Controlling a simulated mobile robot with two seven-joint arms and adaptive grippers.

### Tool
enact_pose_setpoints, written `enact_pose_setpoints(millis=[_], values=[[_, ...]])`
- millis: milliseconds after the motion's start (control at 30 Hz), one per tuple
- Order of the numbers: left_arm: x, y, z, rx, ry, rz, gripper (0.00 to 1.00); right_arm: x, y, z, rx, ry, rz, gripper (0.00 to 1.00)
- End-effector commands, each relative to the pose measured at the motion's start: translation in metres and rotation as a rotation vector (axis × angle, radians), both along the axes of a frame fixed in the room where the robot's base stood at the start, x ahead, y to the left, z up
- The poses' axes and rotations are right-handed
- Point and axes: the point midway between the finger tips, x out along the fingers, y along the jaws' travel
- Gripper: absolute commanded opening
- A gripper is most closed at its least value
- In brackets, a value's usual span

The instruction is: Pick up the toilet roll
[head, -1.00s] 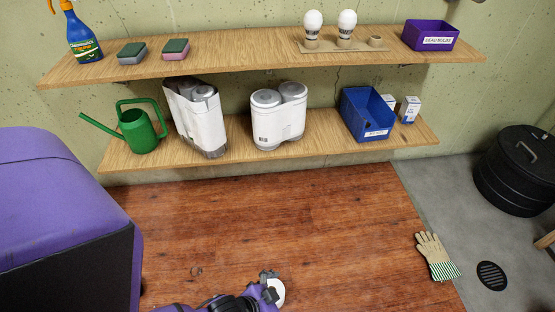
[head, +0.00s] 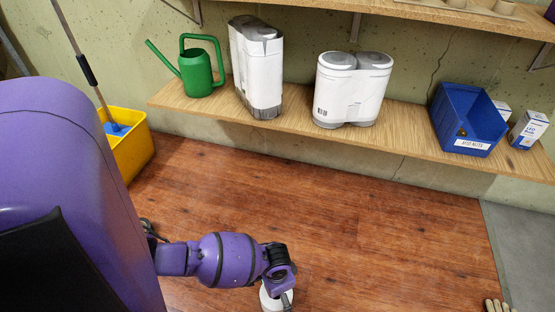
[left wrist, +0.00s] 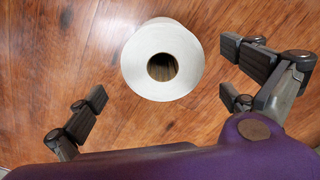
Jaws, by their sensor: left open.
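The toilet roll (left wrist: 161,38) stands on end on the wooden floor, its round core hole facing up into the left wrist view. In the head view a white piece of it (head: 268,303) shows at the bottom edge, partly hidden by my left gripper (head: 284,290). In the left wrist view my left gripper (left wrist: 162,84) is open, with one finger at left and two at right, spread wide. The roll lies between and a little beyond the fingers, with clear floor on both sides and no contact visible. My right gripper is not in view.
A wooden shelf (head: 400,135) holds a green watering can (head: 195,72), two white packs (head: 257,70) (head: 350,90), a blue bin (head: 465,115) and small boxes. A yellow bucket (head: 133,150) stands at left. A glove (head: 497,306) lies lower right. The middle floor is clear.

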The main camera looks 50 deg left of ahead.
Motion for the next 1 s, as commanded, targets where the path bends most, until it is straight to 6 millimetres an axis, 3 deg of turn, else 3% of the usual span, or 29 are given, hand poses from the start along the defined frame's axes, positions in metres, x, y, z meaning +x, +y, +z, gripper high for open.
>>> enact_pose_setpoints(millis=[33, 267, 500, 767, 1000], values=[[-0.002, 0.0, -0.011, 0.0, 0.004, 0.0, 1.0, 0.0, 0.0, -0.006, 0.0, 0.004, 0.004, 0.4], [0.0, 0.0, -0.03, -0.001, 0.001, -0.002, 1.0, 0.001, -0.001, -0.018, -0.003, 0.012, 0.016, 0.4], [0.0, 0.001, -0.065, 0.0, 0.002, -0.002, 1.0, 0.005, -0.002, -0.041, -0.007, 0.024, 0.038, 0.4], [0.001, 0.001, -0.067, -0.001, -0.002, -0.002, 1.0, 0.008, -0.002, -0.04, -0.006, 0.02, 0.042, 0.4], [0.001, 0.001, -0.067, -0.001, -0.002, -0.002, 0.71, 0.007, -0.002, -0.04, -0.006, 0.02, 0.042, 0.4]])
